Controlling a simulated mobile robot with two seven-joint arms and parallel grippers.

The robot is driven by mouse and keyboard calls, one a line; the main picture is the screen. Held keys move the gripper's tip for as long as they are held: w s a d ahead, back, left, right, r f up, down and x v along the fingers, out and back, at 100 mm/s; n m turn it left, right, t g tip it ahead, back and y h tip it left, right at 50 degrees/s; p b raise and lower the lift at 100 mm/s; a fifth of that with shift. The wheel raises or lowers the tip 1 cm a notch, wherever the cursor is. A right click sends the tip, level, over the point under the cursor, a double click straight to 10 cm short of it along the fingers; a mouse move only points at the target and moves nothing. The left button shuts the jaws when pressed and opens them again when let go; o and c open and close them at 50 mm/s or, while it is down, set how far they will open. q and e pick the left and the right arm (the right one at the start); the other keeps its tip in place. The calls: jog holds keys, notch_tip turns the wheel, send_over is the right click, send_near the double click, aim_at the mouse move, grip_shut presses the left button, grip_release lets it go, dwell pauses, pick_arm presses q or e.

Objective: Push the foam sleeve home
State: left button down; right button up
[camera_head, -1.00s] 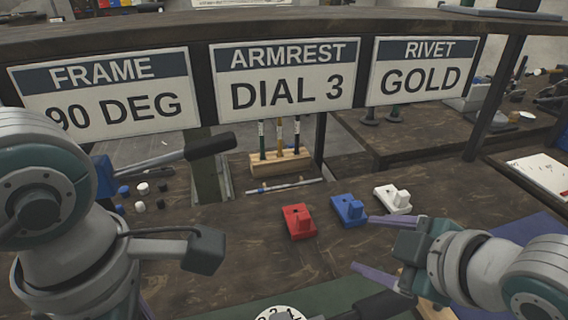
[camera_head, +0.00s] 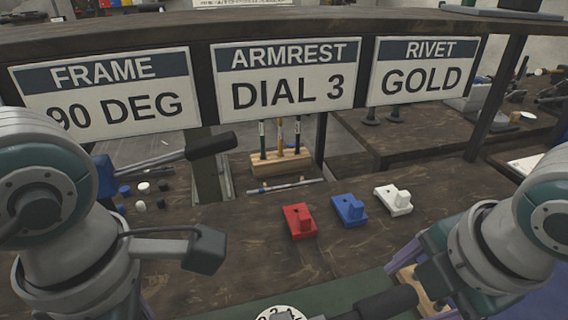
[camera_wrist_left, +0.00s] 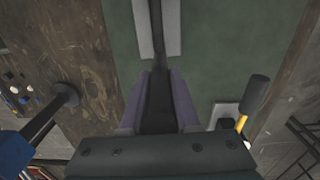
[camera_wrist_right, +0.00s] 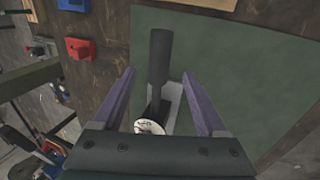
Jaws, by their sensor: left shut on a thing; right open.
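The foam sleeve (camera_wrist_right: 160,58) is a black cylinder on a thin dark bar (camera_wrist_right: 157,98), over a grey fixture (camera_wrist_right: 176,98). It also shows at the bottom of the head view (camera_head: 388,303). My right gripper (camera_wrist_right: 163,78) is open, its purple fingers apart on either side of the bar and the sleeve's near end, not touching them. My left gripper (camera_wrist_left: 158,78) is shut on a black frame part (camera_wrist_left: 158,108), which runs toward a grey channel (camera_wrist_left: 145,28). How far the sleeve sits along its bar is hard to tell.
A white numbered dial (camera_wrist_right: 150,127) lies near the bar. Red (camera_head: 299,221), blue (camera_head: 348,210) and white (camera_head: 394,199) blocks stand on the bench. A green mat (camera_wrist_right: 235,70) is largely clear. A black-handled lever (camera_wrist_left: 254,95) stands right of my left gripper.

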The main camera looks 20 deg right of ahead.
aim_at(391, 302)
jog(key=x, duration=0.6)
jog(key=shift+w+f, duration=0.1)
jog(key=shift+f, duration=0.2)
jog(key=shift+c, duration=0.2)
grip_shut()
dwell(0.9)
